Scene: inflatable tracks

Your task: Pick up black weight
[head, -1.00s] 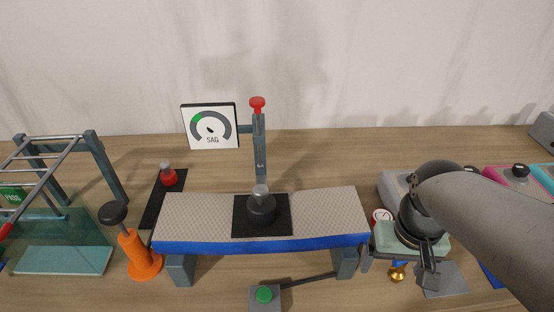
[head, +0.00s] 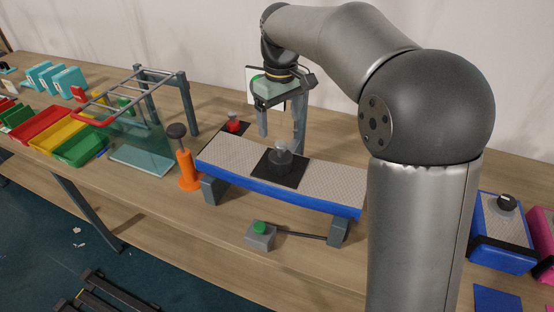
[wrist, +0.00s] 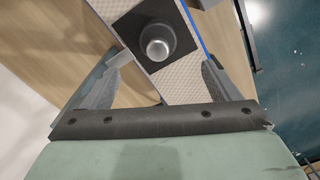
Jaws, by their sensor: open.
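The black weight (head: 281,161) with a pale metal knob stands upright on a dark square pad (head: 262,172), on the grey padded top of the blue-edged inflatable track (head: 330,184). My gripper (head: 281,130) is open and empty, pointing down above and slightly behind the weight in the head view. In the wrist view, the weight (wrist: 157,44) shows beyond the spread fingertips of my gripper (wrist: 163,66), roughly midway between them. The fingers are apart from it.
A gauge screen (head: 251,76) is partly hidden behind my gripper. A grey box with a green button (head: 260,236) stands in front. A blue block (head: 500,240) with another dark-topped weight is at right.

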